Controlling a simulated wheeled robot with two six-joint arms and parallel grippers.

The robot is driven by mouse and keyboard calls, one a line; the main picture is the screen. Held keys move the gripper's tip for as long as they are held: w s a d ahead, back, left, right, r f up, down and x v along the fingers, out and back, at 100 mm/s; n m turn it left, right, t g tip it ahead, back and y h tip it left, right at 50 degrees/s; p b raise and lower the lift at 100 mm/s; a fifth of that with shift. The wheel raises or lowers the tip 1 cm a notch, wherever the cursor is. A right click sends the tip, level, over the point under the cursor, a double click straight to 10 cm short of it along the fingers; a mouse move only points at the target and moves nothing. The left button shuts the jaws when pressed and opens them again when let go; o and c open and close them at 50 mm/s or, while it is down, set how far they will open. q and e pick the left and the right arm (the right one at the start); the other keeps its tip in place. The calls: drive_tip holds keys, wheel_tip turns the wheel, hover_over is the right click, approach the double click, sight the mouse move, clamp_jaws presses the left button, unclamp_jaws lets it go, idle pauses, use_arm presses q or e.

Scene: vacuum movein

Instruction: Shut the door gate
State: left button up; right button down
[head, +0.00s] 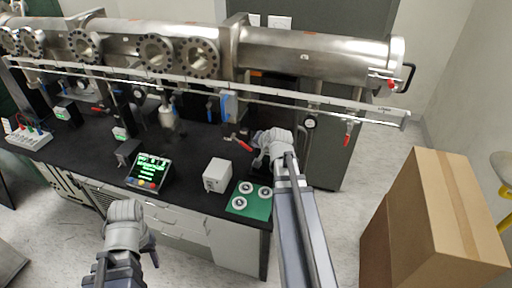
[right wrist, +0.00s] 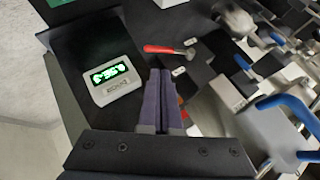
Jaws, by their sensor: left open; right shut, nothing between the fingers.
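My right gripper (head: 262,146) is shut and empty, low over the right part of the black bench top. In the right wrist view its closed fingers (right wrist: 161,95) lie between a light box with a lit green display (right wrist: 110,74) and a red-handled lever (right wrist: 166,49). The display text is upside down and seems to read "OPEN". A red lever (head: 240,145) also shows just left of this gripper in the head view. I see no clear contact. My left gripper (head: 148,243) is open and empty in front of the bench. Which part is the door gate is not clear.
A long steel vacuum tube (head: 310,48) with round ports runs above the bench (head: 200,145), with a metal rail (head: 290,104) below it. A white box (head: 217,175), a green mat (head: 250,203) with rings and a control box (head: 150,172) stand in front. A carton (head: 430,215) stands right.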

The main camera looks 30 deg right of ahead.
sight(246, 147)
drive_tip(key=b+x, duration=0.6)
drive_tip(key=x, duration=0.4)
drive_tip(key=shift+w+f, duration=0.15)
drive_tip(key=shift+f, duration=0.05)
drive_tip(key=shift+w+d+f+b, duration=0.1)
drive_tip(key=shift+w+f+b, duration=0.15)
drive_tip(key=shift+w+b, duration=0.2)
drive_tip(key=shift+s, duration=0.1)
